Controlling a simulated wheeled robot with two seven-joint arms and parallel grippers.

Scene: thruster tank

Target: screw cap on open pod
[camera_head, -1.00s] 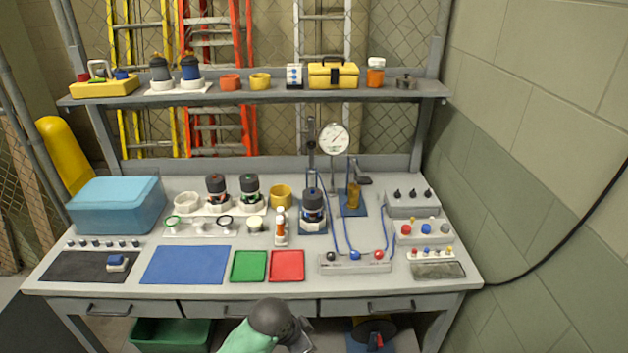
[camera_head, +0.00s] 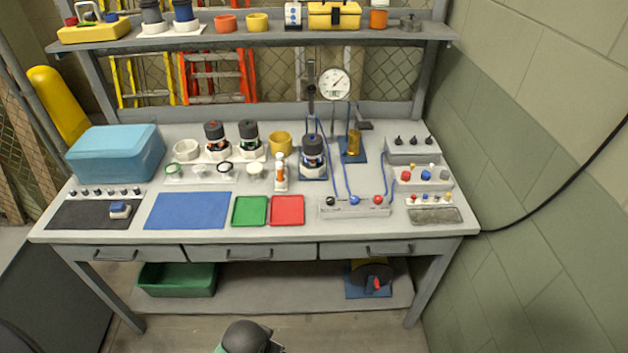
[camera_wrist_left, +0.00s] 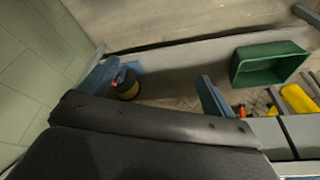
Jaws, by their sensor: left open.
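Two dark pods, one with red marks (camera_head: 214,137) and one with green marks (camera_head: 249,137), stand upright in a white holder at the back of the bench. A third dark pod (camera_head: 313,152) stands in a blue fixture. I cannot tell which pod is open. Several small round caps or rings, among them a white one (camera_head: 254,171), sit on a white strip before the pods. My left gripper (camera_wrist_left: 157,88) is open and empty in the left wrist view, well away from the pods. Only a dark part of an arm shows at the bottom of the head view. My right gripper is out of view.
The bench has a blue mat (camera_head: 187,211), a green tray (camera_head: 250,211), a red tray (camera_head: 287,210) and a light-blue box (camera_head: 115,153). A green bin (camera_head: 177,280) stands on the lower shelf, with free room to its right. A wall stands close on the right.

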